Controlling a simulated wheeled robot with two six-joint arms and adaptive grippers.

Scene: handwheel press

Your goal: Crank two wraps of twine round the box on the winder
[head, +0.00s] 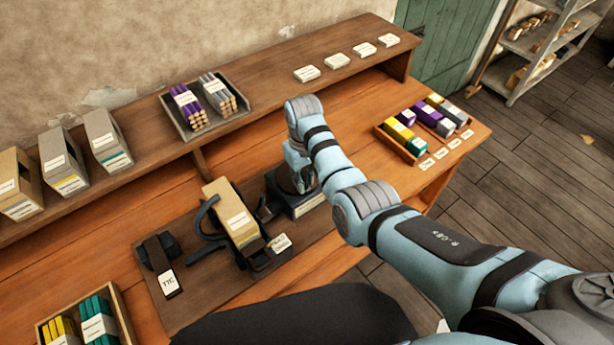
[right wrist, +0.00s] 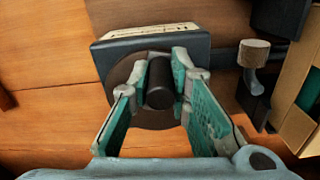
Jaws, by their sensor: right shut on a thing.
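The winder on the bench holds a tan box (head: 232,212) with a white label, with a curved dark arm (head: 203,218) beside it. To its right is the dark crank housing (head: 308,203). My right gripper (head: 297,182) reaches down over this housing; its fingertips are largely hidden in the head view. In the right wrist view, its fingers (right wrist: 161,85) are shut on a dark upright crank handle (right wrist: 160,92), which stands on a round brown disc (right wrist: 153,118) in front of the housing (right wrist: 112,60). My left gripper is not in view.
A dark block (head: 158,252) with a white "TIE" card stands left of the winder. A shelf behind carries grey boxes (head: 108,140) and a tray of bundles (head: 180,123). A wooden knob (right wrist: 254,53) on a dark lever is near the handle.

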